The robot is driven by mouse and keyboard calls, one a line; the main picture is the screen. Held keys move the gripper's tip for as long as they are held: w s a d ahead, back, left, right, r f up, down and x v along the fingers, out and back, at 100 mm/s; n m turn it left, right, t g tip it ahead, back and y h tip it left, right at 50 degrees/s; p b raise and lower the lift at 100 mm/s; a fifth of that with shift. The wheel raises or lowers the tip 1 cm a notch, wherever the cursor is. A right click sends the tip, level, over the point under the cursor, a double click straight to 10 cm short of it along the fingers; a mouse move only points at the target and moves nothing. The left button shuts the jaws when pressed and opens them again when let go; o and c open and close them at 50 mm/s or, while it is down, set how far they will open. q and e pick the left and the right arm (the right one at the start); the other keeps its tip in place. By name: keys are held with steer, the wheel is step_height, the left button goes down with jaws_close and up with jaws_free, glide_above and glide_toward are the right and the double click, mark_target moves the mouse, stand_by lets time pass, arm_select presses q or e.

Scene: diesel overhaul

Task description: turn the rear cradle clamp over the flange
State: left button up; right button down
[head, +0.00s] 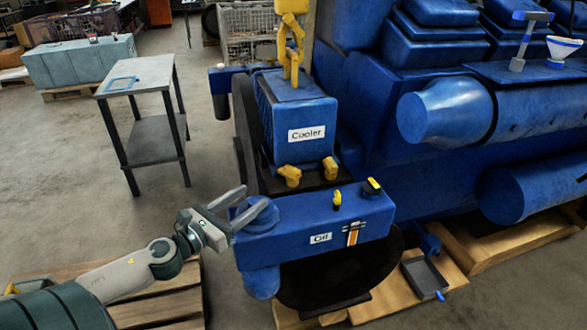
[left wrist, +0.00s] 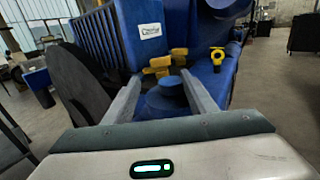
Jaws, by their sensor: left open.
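Two yellow clamps sit at the foot of the blue cooler block (head: 298,115), a left one (head: 289,176) and a right one (head: 330,168). I cannot tell which is the rear one. Both look upright on the dark ledge, and the flange under them is hard to make out. In the left wrist view the yellow clamps (left wrist: 158,67) show just beyond my fingertips. My left gripper (head: 255,197) is open and empty, left of the left clamp and apart from it. Its fingers (left wrist: 161,80) frame a round blue cap (left wrist: 166,102). My right gripper is not in view.
The blue oil housing (head: 310,235), with a yellow dipstick handle (head: 337,198) and a black-yellow cap (head: 373,186), lies below the clamps. A grey side table (head: 140,80) stands left; the floor between is clear.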

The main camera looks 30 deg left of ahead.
mark_target(290, 170)
arm_select(q)
steer(key=shift+w, duration=0.3)
steer(key=shift+w+d+p, duration=0.1)
steer(key=shift+w+p, duration=0.25)
steer(key=shift+w, duration=0.3)
steer(key=w+p, duration=0.1)
steer(key=w, duration=0.3)
steer(key=w+d+p, duration=0.1)
steer(key=w+p, duration=0.1)
steer(key=w, duration=0.3)
steer(key=w+p, duration=0.1)
steer(key=w, duration=0.3)
steer(key=shift+w+d+p, duration=0.35)
steer(key=shift+w+d+f, duration=0.1)
steer(key=shift+w+d, duration=0.05)
steer(key=shift+w, duration=0.85)
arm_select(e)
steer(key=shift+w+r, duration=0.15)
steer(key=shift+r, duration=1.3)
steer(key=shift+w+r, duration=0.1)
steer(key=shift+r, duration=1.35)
arm_select(q)
steer(key=c, duration=0.8)
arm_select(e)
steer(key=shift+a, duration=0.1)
